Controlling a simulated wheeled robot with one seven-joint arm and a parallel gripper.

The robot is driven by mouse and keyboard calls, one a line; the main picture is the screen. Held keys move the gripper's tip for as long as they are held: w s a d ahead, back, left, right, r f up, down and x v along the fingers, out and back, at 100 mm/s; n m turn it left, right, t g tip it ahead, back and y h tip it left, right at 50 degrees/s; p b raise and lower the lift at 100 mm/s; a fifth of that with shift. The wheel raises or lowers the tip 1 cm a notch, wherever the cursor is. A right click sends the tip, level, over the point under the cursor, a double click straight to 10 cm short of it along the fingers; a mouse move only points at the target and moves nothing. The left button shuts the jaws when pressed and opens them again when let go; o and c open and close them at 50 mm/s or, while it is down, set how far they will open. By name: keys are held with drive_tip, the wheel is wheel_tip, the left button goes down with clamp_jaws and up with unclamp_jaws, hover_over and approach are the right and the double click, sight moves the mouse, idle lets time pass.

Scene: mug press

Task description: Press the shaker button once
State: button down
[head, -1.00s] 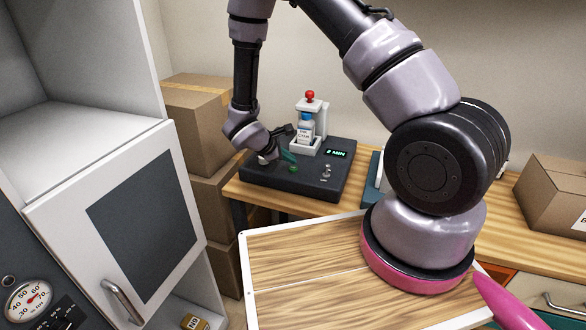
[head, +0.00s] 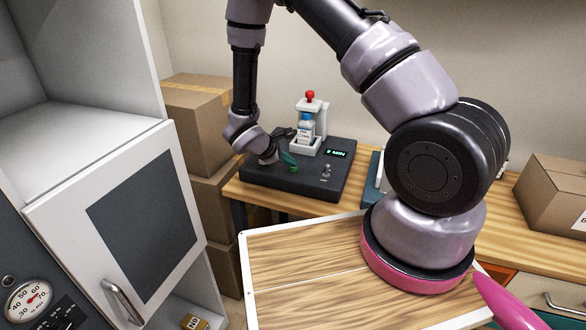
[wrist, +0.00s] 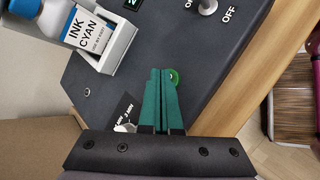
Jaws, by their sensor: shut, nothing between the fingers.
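The shaker (head: 262,178) is a dark grey box on the wooden bench, with a lit green display (head: 337,153) that seems to read 8 MIN. Its round green button (wrist: 174,77) shows in the wrist view just right of my fingertips, partly covered by them. My gripper (head: 288,160) has teal fingers, pressed together and empty, and also shows in the wrist view (wrist: 160,72). The fingertips are over or at the button; I cannot tell whether they touch it. In the head view the fingers mostly hide the button.
A cyan ink bottle (wrist: 83,33) stands in a white holder (wrist: 115,48) on the shaker, under a red knob (head: 310,96). An on/off toggle switch (wrist: 207,6) is to the right. Cardboard boxes (head: 198,125) stand left of the bench. A white cabinet door (head: 125,225) hangs open nearer.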

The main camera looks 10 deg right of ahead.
sight(290, 169)
drive_tip(key=shift+f, duration=0.3)
drive_tip(key=shift+r, duration=0.15)
idle(0.4)
drive_tip(key=shift+r, duration=0.75)
drive_tip(key=shift+r, duration=2.5)
